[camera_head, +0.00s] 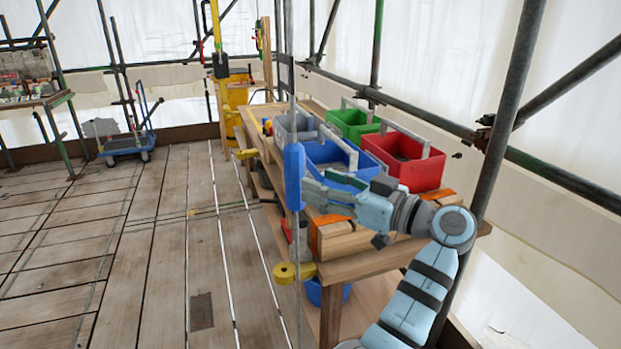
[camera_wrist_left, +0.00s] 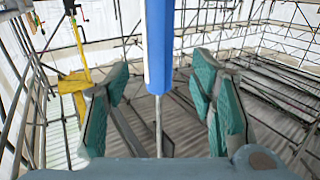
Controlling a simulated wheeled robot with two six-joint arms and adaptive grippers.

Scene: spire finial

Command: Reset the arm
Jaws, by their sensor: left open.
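My left gripper (camera_head: 312,186) is open at the blue handle (camera_head: 293,175), with its arm reaching over the right end of the workbench. In the left wrist view, the teal finger pads of the gripper (camera_wrist_left: 160,82) stand apart on either side of the blue handle (camera_wrist_left: 159,45). A gap shows on both sides of the handle there, and no contact is visible. The handle sits upright on a thin vertical grey rod (camera_head: 298,285), which runs above and below it. My right gripper is not in view.
A wooden workbench (camera_head: 365,262) carries a grey crate (camera_head: 293,132), a green crate (camera_head: 352,125), a blue crate (camera_head: 335,156) and a red crate (camera_head: 410,172). Dark scaffold poles (camera_head: 507,105) stand at the right. A blue trolley (camera_head: 128,143) is far left. The plank floor between is mostly clear.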

